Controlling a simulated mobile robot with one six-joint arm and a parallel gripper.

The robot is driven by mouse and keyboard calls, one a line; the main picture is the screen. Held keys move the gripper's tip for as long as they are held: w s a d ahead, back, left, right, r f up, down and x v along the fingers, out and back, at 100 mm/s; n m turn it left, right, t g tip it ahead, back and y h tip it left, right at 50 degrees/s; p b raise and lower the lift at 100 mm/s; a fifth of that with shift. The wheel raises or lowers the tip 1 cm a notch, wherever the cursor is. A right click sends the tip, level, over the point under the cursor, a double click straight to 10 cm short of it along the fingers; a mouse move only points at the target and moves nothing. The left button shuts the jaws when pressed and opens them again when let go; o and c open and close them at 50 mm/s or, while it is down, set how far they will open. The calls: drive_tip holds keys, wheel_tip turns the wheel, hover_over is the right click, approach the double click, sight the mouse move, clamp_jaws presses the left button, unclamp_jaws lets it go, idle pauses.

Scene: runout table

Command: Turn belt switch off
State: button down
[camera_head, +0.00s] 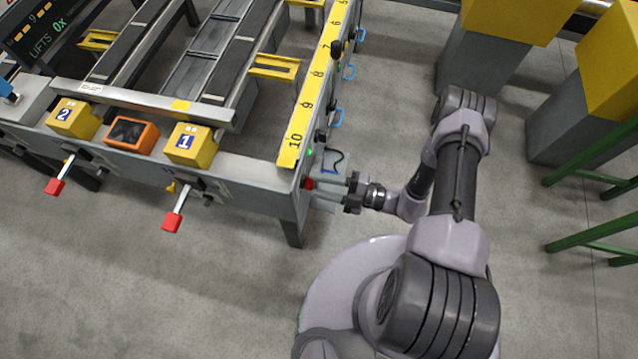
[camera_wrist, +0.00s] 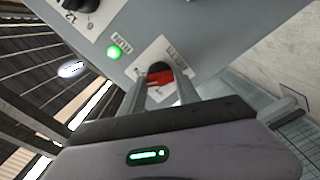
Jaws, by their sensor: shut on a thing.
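The belt switch (camera_head: 309,184) is a small red knob at the right end of the table's front corner. In the wrist view the red switch (camera_wrist: 160,76) sits on a pale label plate whose lettering is hard to read. My gripper (camera_head: 318,188) reaches it from the right. In the wrist view my gripper (camera_wrist: 158,82) has its two fingers on either side of the red knob, shut on it. The fingers and the gripper body hide part of the switch, and its exact angle is hard to tell.
A green lamp (camera_wrist: 114,52) marked RUN is lit beside the switch. A black knob (camera_wrist: 82,5) is on the same panel. Two red-tipped levers (camera_head: 172,222) stick out of the table's front. A yellow scale (camera_head: 309,100) runs along its right edge. Grey floor is clear in front.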

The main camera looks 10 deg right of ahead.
drive_tip(key=shift+n+b, duration=0.45)
drive_tip(key=shift+n, duration=6.85)
drive_tip(key=c, duration=0.9)
unclamp_jaws()
